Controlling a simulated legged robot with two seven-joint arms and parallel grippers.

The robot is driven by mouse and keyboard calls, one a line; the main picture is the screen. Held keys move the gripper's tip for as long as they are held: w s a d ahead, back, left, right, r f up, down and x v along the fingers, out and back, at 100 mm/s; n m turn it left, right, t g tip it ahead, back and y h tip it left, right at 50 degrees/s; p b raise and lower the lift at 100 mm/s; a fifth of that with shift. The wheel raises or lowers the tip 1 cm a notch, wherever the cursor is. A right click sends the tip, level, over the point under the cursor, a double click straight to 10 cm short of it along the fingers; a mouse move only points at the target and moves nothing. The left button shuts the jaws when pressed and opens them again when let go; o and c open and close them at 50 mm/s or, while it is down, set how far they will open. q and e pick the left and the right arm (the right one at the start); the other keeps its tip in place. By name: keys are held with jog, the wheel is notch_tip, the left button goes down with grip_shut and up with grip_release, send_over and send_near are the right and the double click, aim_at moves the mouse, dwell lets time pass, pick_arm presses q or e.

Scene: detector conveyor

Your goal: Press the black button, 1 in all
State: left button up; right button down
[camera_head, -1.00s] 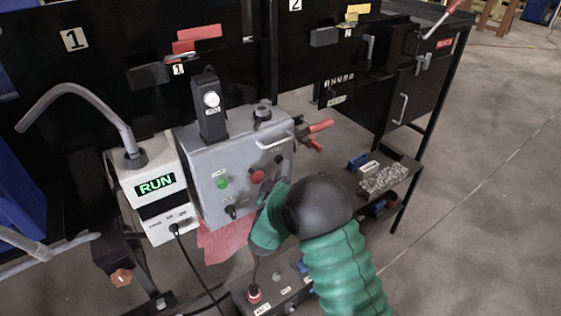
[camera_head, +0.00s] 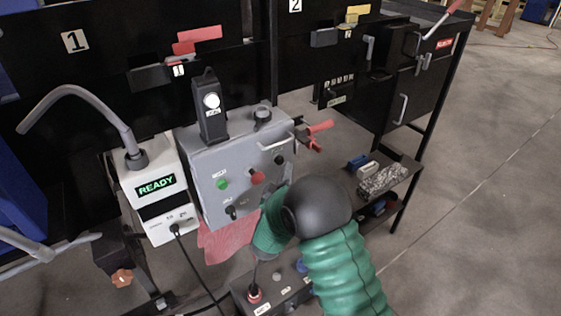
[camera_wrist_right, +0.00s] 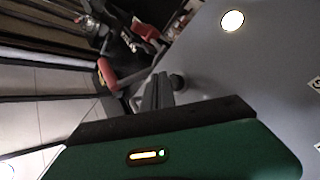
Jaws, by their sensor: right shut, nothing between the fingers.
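The grey control box (camera_head: 200,165) stands in the middle of the head view. On its front are a green button (camera_head: 222,184), a red button (camera_head: 257,177) and a black button (camera_head: 280,160) at the upper right. My right gripper (camera_head: 288,174) is near the black button, mostly hidden behind my own dark wrist joint. In the right wrist view, the shut, empty fingers (camera_wrist_right: 160,85) are close beside a round black knob-like button (camera_wrist_right: 178,82); I cannot tell whether they touch. My left gripper is not in view.
A white unit (camera_head: 150,190) with a green READY display is left of the box. A red-handled clamp (camera_head: 318,130) is right of it. A low box with a red knob (camera_head: 254,295) is below. A shelf with a speckled block (camera_head: 382,180) is at right.

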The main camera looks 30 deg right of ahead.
jog(key=shift+s, duration=0.15)
jog(key=shift+s+d+p, duration=0.2)
jog(key=shift+s+p, duration=0.15)
jog(key=shift+s, duration=2.05)
